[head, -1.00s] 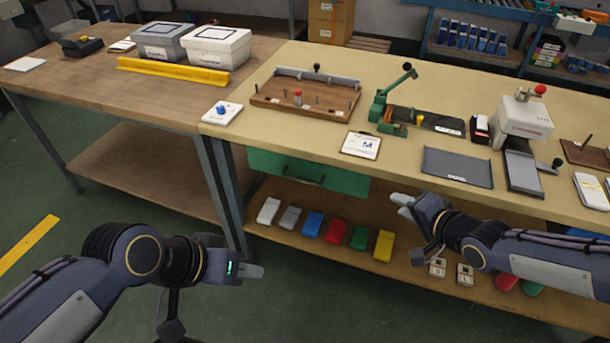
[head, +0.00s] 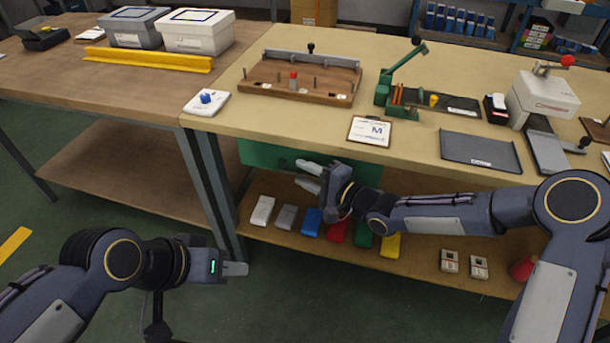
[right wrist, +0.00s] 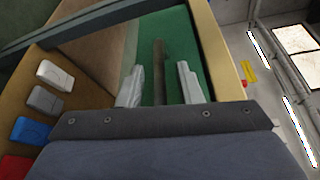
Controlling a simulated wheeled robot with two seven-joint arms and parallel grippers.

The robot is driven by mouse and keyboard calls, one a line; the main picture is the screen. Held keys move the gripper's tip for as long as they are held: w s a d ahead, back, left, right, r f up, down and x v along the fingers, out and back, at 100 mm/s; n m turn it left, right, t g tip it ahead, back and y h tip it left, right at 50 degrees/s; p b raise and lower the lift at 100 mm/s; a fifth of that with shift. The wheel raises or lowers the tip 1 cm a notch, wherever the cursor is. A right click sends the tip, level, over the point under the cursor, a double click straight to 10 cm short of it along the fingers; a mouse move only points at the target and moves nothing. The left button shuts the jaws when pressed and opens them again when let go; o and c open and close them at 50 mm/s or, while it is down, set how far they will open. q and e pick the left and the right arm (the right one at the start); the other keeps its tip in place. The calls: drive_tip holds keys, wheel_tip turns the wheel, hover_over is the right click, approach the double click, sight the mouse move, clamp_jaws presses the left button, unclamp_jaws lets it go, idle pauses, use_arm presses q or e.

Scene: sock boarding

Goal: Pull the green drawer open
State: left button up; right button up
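The green drawer (head: 262,156) is under the front edge of the beige bench and looks shut in the head view. My right gripper (head: 306,176) is in front of the drawer and hides its handle there. In the right wrist view, the dark handle (right wrist: 159,75) stands out against the green drawer front (right wrist: 181,45). The two pale fingers of my right gripper (right wrist: 160,84) are apart, with the handle between them; contact cannot be seen. My left gripper (head: 236,269) is low at the left, away from the bench; its finger gap is not visible.
The bench top (head: 290,120) overhangs the drawer. Below is a wooden shelf (head: 330,247) with several coloured packs, including a white one (head: 262,211). A bench leg (head: 205,190) stands left of the drawer. A clipboard (head: 370,131) lies near the bench edge.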

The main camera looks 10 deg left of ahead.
drive_tip(key=shift+a, duration=0.2)
drive_tip(key=shift+c, duration=0.2)
clamp_jaws()
